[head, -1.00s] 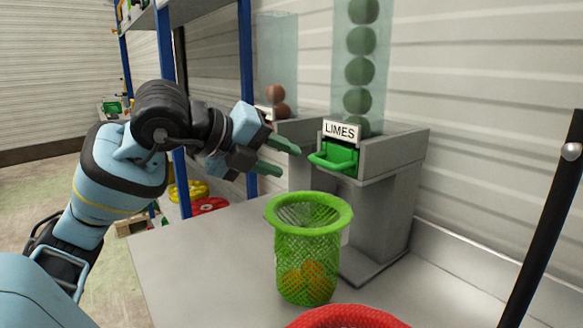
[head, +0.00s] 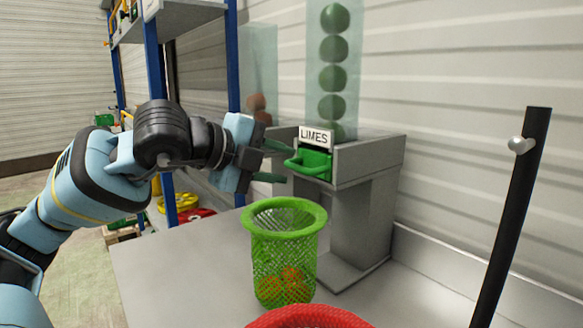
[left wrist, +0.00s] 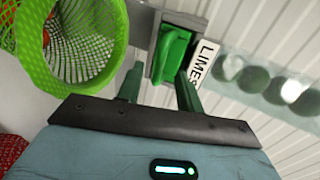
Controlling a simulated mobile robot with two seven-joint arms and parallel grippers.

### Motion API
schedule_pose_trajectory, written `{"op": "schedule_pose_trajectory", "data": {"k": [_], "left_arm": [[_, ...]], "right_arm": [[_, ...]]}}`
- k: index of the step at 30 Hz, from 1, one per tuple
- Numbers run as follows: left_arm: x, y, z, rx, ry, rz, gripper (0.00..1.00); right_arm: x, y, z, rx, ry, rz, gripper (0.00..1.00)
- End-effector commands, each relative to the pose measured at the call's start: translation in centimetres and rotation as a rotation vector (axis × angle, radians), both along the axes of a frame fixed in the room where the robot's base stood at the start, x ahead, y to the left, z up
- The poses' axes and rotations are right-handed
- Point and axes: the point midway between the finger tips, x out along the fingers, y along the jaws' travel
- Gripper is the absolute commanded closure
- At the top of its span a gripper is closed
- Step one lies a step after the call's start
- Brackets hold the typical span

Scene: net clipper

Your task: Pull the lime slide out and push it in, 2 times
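The green lime slide (head: 312,164) sits in the grey dispenser under the LIMES label (head: 317,137). Its green handle bar sticks out to the front left. My left gripper (head: 285,163) is open, its two green fingers one above the other, with the tips at the handle's near end. In the left wrist view the slide (left wrist: 172,54) lies just ahead of the open fingers (left wrist: 159,78), nearer the right finger. I cannot tell whether a finger touches the handle. My right gripper is not in view.
A green mesh basket (head: 285,240) with orange fruit stands on the grey table (head: 180,270), below the gripper. A red basket rim (head: 310,318) shows in front. A clear tube of limes (head: 333,75) rises above the dispenser. A black pole (head: 510,220) stands at right.

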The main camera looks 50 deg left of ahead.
Motion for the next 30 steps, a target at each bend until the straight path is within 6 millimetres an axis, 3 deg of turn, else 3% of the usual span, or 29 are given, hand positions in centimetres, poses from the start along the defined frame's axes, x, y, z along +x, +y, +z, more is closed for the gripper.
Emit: {"op": "schedule_pose_trajectory", "data": {"k": [3,9,23,30], "left_arm": [[1.9,-0.1,-1.0,0.006,0.005,0.001,0.64],[3.7,-0.3,-1.8,0.004,0.005,0.000,0.64],[4.4,-0.4,-1.8,-0.001,0.001,-0.002,0.64],[4.4,-0.4,-1.8,0.000,0.001,-0.001,0.94]], "right_arm": [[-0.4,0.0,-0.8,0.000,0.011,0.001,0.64],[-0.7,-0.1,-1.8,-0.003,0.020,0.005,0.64],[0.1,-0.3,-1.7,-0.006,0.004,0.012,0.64],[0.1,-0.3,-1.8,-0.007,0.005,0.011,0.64]]}}
